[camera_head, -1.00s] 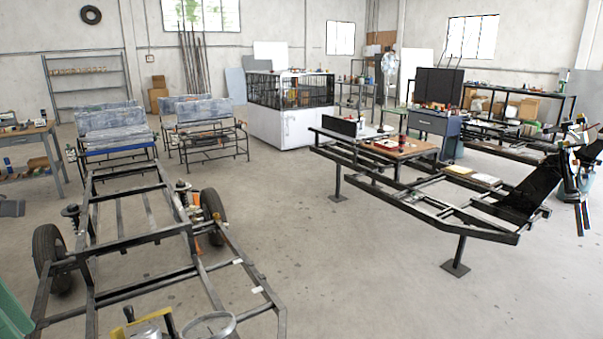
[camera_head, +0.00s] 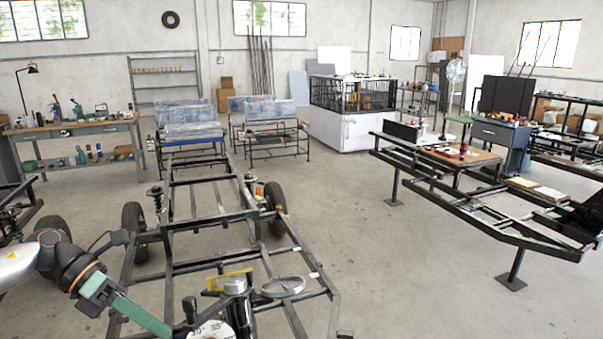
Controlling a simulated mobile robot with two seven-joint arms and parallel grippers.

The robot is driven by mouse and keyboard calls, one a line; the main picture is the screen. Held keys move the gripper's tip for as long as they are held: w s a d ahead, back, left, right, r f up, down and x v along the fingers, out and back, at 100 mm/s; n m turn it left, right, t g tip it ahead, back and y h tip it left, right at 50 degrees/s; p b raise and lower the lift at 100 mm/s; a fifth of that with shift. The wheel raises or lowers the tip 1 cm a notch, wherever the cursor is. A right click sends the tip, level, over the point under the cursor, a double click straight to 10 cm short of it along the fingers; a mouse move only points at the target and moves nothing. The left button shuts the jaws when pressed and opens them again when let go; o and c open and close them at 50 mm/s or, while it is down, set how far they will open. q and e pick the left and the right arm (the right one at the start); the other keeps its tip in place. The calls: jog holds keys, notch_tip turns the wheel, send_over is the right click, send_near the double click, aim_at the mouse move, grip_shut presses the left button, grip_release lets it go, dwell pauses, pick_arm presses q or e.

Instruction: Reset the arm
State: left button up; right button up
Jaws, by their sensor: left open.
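My left arm comes in at the lower left, a pale link and dark joints with an orange ring. The exact fingertips are hard to make out.
A workbench (camera_head: 90,127) with tools stands at the left. A second black frame on posts (camera_head: 470,205) stands at the right. A grey ring (camera_head: 283,287) lies near the dial. The floor (camera_head: 400,270) between the two frames is clear.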

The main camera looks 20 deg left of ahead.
pick_arm(q)
jog(key=w+d+f+n+t+y+p, duration=0.15)
jog(key=d+f+n+t, duration=0.4)
jog(key=n, duration=0.75)
jog(key=w+d+f+n+t+y+p, duration=0.1)
jog(key=d+f+n+t+y+p, duration=0.15)
jog(key=f+n+t, duration=0.8)
jog(key=s+d+f+n+g+y+p, duration=0.1)
jog(key=s+d+f+n+g+y, duration=0.3)
jog(key=s+d+f+n+g, duration=0.4)
jog(key=s+d+f+n, duration=0.3)
jog(key=s+f+n, duration=0.1)
jog(key=n, duration=0.3)
jog(key=shift+s+n+g, duration=0.15)
jog(key=shift+n+g, duration=0.15)
jog(key=shift+n, duration=0.05)
jog(key=shift+f, duration=0.1)
